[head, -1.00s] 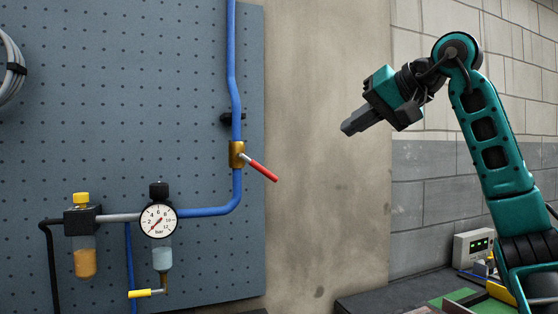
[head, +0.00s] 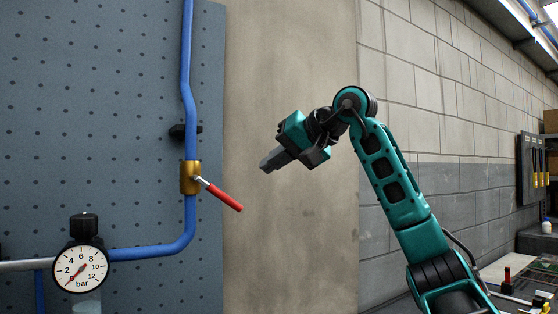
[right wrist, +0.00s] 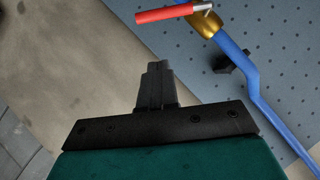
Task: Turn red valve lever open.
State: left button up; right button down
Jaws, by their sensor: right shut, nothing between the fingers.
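The red valve lever (head: 224,196) sticks out down and to the right from a brass valve body (head: 190,177) on the blue pipe, slanted across the pipe's line. In the right wrist view the red lever (right wrist: 165,14) and brass valve (right wrist: 207,24) show at the top edge. My right gripper (head: 266,166) is up and to the right of the lever, apart from it. Its fingers (right wrist: 156,70) are shut and empty. My left gripper is not in view.
The blue pipe (head: 187,80) runs down the grey pegboard (head: 120,120), then bends left towards a pressure gauge (head: 80,268). A black pipe clamp (head: 184,132) sits above the valve. Bare wall (head: 290,240) is right of the board.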

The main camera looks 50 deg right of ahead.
aim_at(218, 194)
jog(key=w+a+f+b, duration=0.1)
jog(key=w+a+f, duration=0.1)
jog(key=w+f, duration=0.3)
jog(key=shift+w+a+f, duration=0.15)
jog(key=shift+w+f, duration=0.1)
jog(key=shift+w, duration=0.3)
jog(key=shift+f, duration=0.1)
